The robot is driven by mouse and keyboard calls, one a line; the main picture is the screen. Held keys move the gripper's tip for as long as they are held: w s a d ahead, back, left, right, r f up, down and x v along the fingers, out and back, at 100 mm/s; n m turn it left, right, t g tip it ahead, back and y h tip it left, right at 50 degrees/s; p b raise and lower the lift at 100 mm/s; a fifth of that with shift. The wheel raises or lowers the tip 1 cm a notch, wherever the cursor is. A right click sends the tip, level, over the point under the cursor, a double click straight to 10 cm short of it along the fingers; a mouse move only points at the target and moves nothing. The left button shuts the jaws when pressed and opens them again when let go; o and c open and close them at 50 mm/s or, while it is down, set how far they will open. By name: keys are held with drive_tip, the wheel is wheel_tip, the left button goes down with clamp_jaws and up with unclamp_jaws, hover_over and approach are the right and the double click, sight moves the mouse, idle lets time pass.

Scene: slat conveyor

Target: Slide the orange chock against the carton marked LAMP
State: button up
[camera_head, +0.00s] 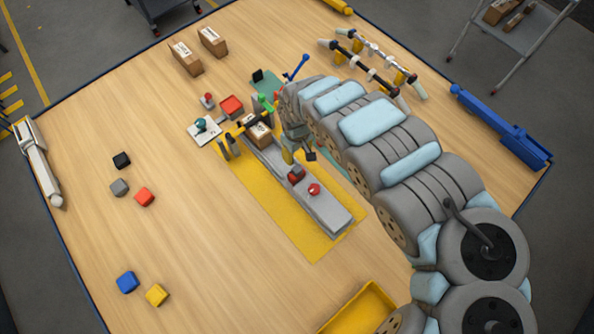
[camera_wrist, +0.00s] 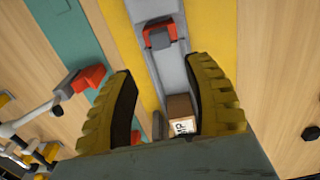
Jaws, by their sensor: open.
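The orange chock (camera_wrist: 159,35), red-orange with a grey middle, sits on the grey slat conveyor (camera_wrist: 184,70) in the wrist view. In the head view the chock (camera_head: 296,175) is partly hidden close to my gripper (camera_head: 291,156). A brown carton (camera_wrist: 180,108) with a white label stands on the conveyor, showing between my fingers; the label is too small to read surely. In the head view this carton (camera_head: 258,131) is at the conveyor's far end, apart from the chock. My gripper (camera_wrist: 166,70) is open and empty above the conveyor, between carton and chock.
A red-and-grey part (camera_wrist: 90,80) stands left in the wrist view. Two cartons (camera_head: 185,58) (camera_head: 212,41) stand at the back left. Small coloured blocks (camera_head: 145,197) lie at left. A yellow bin (camera_head: 360,307) is at the front. The table left of the conveyor is largely clear.

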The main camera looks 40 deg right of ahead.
sight(297, 169)
wheel_tip(297, 169, down, 12)
drive_tip(key=shift+a+r+b, duration=0.15)
drive_tip(key=shift+b, duration=0.6)
drive_tip(key=shift+f, duration=0.25)
drive_tip(key=shift+w, duration=0.1)
clamp_jaws()
